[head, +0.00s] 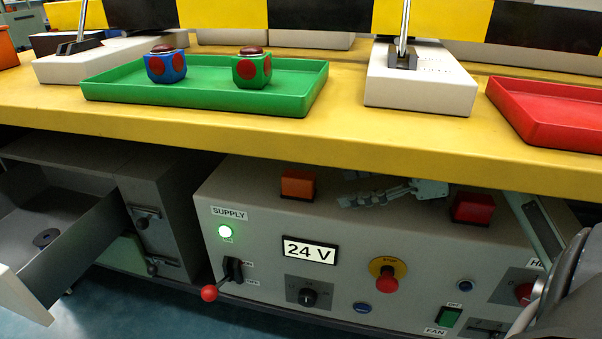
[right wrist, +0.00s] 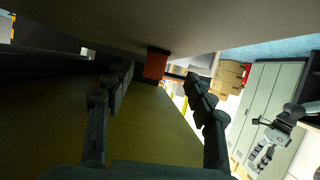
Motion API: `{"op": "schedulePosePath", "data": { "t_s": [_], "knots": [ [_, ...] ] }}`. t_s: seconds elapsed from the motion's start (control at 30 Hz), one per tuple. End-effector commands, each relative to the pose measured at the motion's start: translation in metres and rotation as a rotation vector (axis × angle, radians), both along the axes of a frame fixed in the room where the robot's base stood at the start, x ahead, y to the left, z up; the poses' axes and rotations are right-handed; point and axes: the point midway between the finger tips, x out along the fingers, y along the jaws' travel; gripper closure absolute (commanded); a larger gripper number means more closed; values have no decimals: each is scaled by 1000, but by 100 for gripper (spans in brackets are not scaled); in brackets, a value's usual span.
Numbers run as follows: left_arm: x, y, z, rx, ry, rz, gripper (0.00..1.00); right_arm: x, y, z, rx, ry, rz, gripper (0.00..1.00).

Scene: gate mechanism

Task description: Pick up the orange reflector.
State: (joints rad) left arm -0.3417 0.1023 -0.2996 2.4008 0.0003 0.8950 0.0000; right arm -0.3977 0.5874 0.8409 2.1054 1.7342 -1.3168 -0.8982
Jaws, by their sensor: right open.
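The orange reflector (head: 297,184) is a small block on top of the grey control box, under the yellow bench top. My right gripper (head: 346,189) is just right of it in the head view, over the box top, with its fingers pointing left toward it. In the right wrist view the reflector (right wrist: 155,62) shows orange-red beyond and between the two spread fingertips. The right gripper is open and empty, and a gap to the reflector shows in the head view. My left gripper is not in view.
A red block (head: 472,208) sits on the same box, right of my gripper. The bench's front edge (head: 330,150) hangs close above. An open grey drawer (head: 75,245) is at the left. A green tray (head: 200,97) with two cubes and a red tray (head: 545,125) stand on the bench.

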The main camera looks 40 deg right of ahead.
Motion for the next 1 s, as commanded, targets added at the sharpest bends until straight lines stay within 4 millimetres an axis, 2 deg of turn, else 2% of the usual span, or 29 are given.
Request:
{"op": "schedulePosePath", "data": {
  "t_s": [0.17, 0.5, 0.73, 1.0],
  "knots": [
    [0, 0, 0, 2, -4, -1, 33, 10, 9, 0, -1, -1, 4, 45],
    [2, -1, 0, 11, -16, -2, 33, 55, 46, 0, -1, -2, 2, 45],
    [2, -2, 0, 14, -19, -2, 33, 69, 57, 0, -1, -2, 2, 45],
    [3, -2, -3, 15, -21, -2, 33, 97, 81, -4, 0, -1, 0, 45]
  ]
}}
